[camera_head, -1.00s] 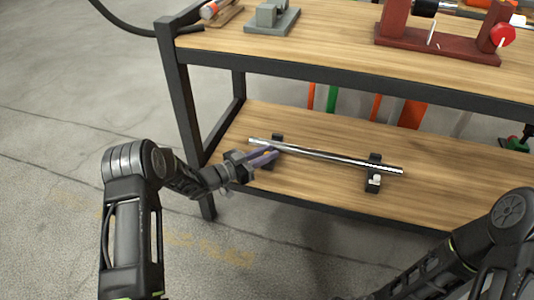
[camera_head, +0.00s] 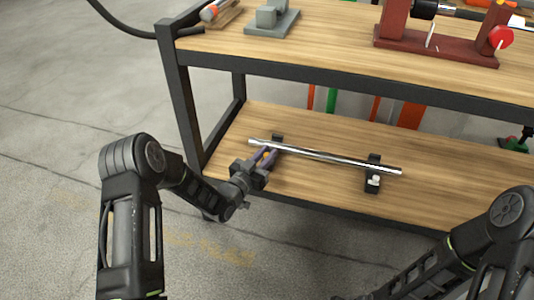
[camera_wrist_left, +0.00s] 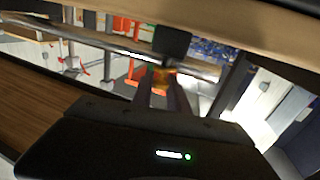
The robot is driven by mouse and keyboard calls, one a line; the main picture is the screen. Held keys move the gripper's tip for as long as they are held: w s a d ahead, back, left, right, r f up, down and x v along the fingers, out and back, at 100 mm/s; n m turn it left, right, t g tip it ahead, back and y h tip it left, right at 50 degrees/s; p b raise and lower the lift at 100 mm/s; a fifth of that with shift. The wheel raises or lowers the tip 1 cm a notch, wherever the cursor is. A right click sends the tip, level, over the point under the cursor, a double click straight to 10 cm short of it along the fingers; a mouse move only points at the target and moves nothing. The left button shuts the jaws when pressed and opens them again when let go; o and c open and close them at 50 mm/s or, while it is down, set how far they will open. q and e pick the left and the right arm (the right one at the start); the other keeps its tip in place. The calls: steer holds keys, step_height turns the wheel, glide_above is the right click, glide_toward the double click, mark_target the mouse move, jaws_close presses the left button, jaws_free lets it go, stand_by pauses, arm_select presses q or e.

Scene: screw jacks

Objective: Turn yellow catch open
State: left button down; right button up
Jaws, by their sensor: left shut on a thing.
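A long shiny metal rod (camera_head: 325,156) lies across two black holders on the lower wooden shelf. My left gripper (camera_head: 267,156) is at the left holder (camera_head: 277,139), with its purple-grey fingers shut on the small yellow catch (camera_head: 266,154). In the left wrist view the catch (camera_wrist_left: 163,76) shows as a yellow-orange patch between the fingertips, just below a dark block (camera_wrist_left: 172,40) and next to the rod (camera_wrist_left: 115,47). The fingers hide most of the catch, and its exact angle is hard to tell. My right gripper is out of view; only its arm shows at bottom right.
The right holder (camera_head: 373,174) carries a pale knob (camera_head: 375,181). The upper tabletop (camera_head: 340,35) overhangs the shelf, with a grey block (camera_head: 272,20) and a dark red stand (camera_head: 435,45) on it. A black table leg (camera_head: 180,110) stands left. The shelf between the holders is clear.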

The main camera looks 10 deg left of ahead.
arm_select(q)
steer(key=n+y, duration=0.1)
steer(key=y, duration=0.1)
steer(key=n+y, duration=0.1)
steer(key=y, duration=0.1)
steer(key=n+t+y, duration=0.1)
steer(key=shift+d+n+y+b, duration=0.3)
steer(key=shift+n+y, duration=0.1)
steer(key=n+y, duration=0.2)
steer(key=y, duration=0.2)
steer(key=shift+n, duration=0.3)
steer(key=shift+a+n+g+y, duration=0.1)
steer(key=shift+n+g+y, duration=0.8)
steer(key=shift+y, duration=0.55)
steer(key=shift+a+n+g+y, duration=0.1)
steer(key=shift+n+g+y, duration=0.5)
steer(key=shift+n+y, duration=0.7)
steer(key=shift+y, duration=0.25)
steer(key=c, duration=1.3)
jaws_free()
steer(key=shift+c, duration=0.2)
